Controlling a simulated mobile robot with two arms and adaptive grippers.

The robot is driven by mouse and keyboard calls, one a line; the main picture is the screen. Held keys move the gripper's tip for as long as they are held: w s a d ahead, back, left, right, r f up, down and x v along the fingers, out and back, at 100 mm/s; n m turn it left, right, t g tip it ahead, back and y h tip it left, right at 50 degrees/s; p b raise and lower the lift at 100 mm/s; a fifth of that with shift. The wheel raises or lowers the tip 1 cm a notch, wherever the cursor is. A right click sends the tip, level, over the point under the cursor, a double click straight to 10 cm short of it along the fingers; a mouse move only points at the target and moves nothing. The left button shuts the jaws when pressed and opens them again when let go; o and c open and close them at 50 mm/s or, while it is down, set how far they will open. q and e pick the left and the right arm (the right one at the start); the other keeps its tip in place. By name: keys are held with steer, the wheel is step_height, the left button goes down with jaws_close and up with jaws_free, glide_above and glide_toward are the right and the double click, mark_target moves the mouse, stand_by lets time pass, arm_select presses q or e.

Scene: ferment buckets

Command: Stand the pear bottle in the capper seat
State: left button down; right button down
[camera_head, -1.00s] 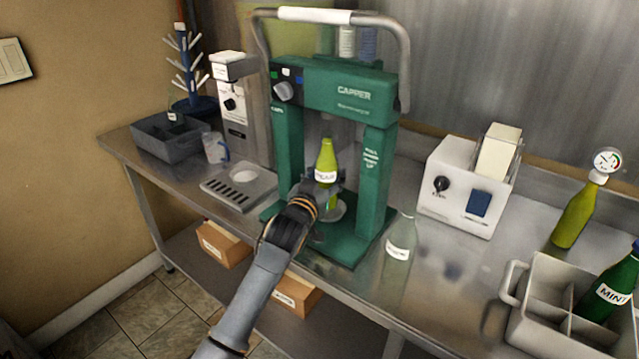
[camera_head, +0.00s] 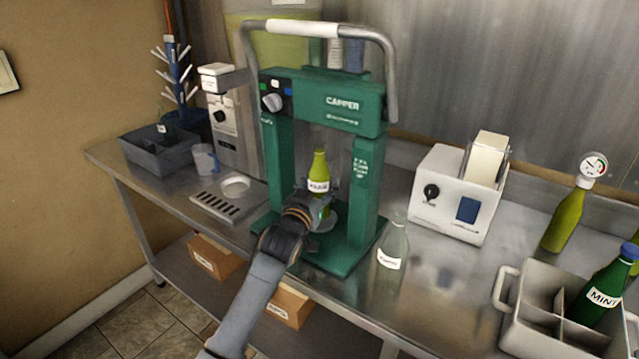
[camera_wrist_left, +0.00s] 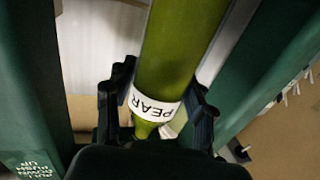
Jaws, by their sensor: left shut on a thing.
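The pear bottle (camera_head: 319,166) is yellow-green with a white label and stands roughly upright between the posts of the green capper (camera_head: 318,104). My left gripper (camera_head: 320,199) is shut around its body, below the label in the head view. In the left wrist view the bottle (camera_wrist_left: 180,50) with its PEAR label lies between the two fingers (camera_wrist_left: 160,108), between the green posts. The capper seat (camera_head: 325,224) is a pale disc on the green base, under the bottle. The gripper hides the bottle's foot, so I cannot tell whether it touches the seat. My right gripper is not in view.
A clear labelled bottle (camera_head: 392,256) stands close to the capper's right. A white machine (camera_head: 455,193) is behind it. A grey crate (camera_head: 515,319) with a MINT bottle (camera_head: 606,290) is at right, near another green bottle (camera_head: 563,222). A drip tray (camera_head: 221,205) lies left.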

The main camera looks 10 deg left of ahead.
arm_select(q)
steer(key=shift+f, duration=0.15)
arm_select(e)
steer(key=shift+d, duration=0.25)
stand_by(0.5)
arm_select(q)
steer(key=shift+f, duration=0.65)
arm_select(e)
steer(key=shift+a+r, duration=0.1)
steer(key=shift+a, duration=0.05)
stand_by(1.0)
arm_select(q)
steer(key=shift+c, duration=2.1)
jaws_free()
steer(key=shift+f, duration=0.1)
steer(key=shift+s+f, duration=0.1)
steer(key=shift+f, duration=0.05)
steer(key=s+a, duration=0.1)
steer(key=s, duration=1.1)
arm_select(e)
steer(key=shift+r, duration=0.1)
